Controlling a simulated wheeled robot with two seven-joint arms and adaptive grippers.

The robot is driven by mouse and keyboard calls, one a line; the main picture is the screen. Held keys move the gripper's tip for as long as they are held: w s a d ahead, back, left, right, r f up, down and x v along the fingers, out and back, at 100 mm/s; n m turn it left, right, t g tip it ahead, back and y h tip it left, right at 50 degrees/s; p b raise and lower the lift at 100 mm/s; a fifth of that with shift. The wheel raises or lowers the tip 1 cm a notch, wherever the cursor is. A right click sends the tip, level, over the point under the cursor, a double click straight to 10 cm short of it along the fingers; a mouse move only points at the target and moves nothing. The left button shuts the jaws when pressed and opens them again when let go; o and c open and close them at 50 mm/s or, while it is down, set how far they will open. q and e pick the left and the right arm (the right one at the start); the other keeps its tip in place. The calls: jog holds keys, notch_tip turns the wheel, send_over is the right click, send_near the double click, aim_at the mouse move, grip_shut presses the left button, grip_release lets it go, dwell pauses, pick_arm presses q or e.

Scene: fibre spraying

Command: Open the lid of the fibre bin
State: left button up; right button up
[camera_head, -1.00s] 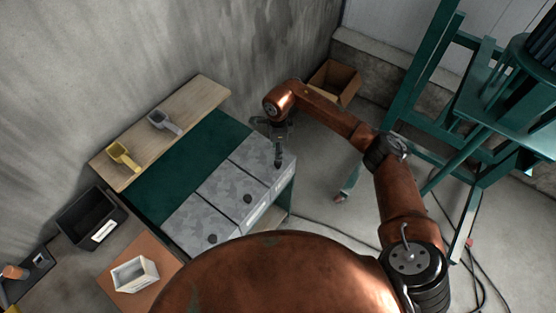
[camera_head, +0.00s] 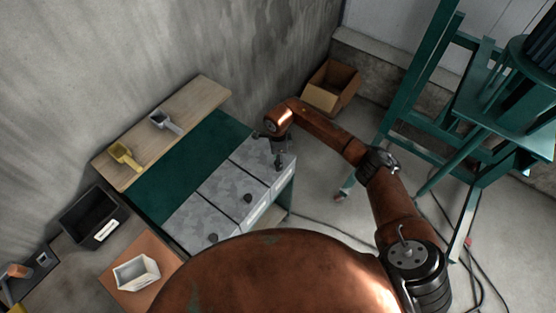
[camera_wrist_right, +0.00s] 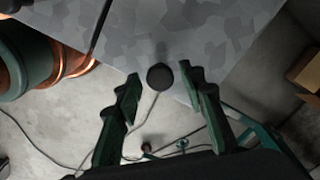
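The fibre bins form a green-sided unit with three grey mottled lids side by side, all lying closed. The far lid (camera_head: 250,154) is under my right gripper (camera_head: 279,158). In the right wrist view its dark round knob (camera_wrist_right: 160,76) sits between the open fingertips of the right gripper (camera_wrist_right: 161,80), with gaps on both sides. In the head view that knob is hard to tell from the fingers. The middle lid (camera_head: 228,188) and near lid (camera_head: 192,226) show their black knobs clear. My left gripper is out of view.
A wooden shelf (camera_head: 205,97) with a yellow scoop (camera_head: 124,155) and a grey scoop (camera_head: 164,123) runs along the wall. A black bin (camera_head: 84,214) and a white tray (camera_head: 136,273) stand at the left. A cardboard box (camera_head: 333,86) and green frame (camera_head: 418,90) stand beyond.

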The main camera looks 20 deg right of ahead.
grip_shut()
dwell(0.5)
